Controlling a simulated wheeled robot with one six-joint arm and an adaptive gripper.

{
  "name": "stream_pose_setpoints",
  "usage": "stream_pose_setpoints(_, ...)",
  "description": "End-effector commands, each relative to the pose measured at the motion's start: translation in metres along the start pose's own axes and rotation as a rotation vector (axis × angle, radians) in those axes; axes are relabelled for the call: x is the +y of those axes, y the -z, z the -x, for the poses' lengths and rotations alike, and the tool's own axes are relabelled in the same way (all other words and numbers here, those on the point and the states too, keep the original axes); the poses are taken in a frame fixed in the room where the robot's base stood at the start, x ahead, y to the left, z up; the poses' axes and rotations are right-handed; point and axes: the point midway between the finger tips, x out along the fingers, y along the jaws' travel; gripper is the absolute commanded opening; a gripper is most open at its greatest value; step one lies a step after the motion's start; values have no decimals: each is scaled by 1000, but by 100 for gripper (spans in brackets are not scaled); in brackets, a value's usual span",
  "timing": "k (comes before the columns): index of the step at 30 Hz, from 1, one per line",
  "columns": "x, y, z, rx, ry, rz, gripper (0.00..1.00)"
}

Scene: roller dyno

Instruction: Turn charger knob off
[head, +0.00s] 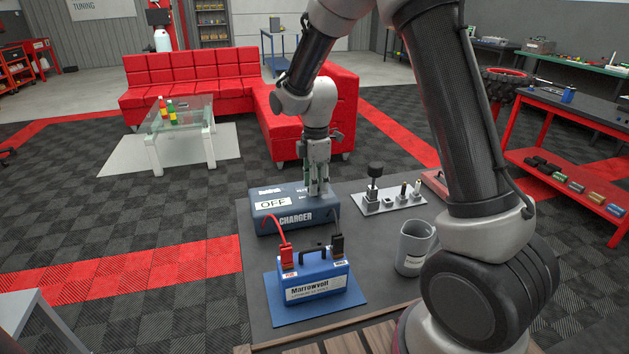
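The charger (295,218) is a dark blue-grey box on the grey bench, with a white label reading OFF on its front left. My gripper (319,190) points down at the right part of the charger's top. Its fingers hide whatever is under them, and the knob cannot be made out. Whether the fingers are open or shut on something is too small to tell. A blue battery (318,287) stands in front of the charger. A red clamp (287,257) and a black clamp (337,244) sit on its terminals, with a red cable running to the charger.
A grey mug (414,247) stands right of the battery. A plate with upright tools (391,200) lies behind it. The battery rests on a blue mat (283,314). My arm covers the bench's right side. A red sofa (190,85) stands beyond the bench.

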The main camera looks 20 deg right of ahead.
Motion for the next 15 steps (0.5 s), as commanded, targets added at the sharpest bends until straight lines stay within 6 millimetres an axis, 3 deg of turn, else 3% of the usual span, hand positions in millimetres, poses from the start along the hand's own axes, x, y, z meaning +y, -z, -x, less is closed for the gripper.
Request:
stream_pose_setpoints(7, 0, 0, 14, 1, -1, 0, 35)
stream_pose_setpoints(15, 2, 0, 74, 2, -4, 0, 35)
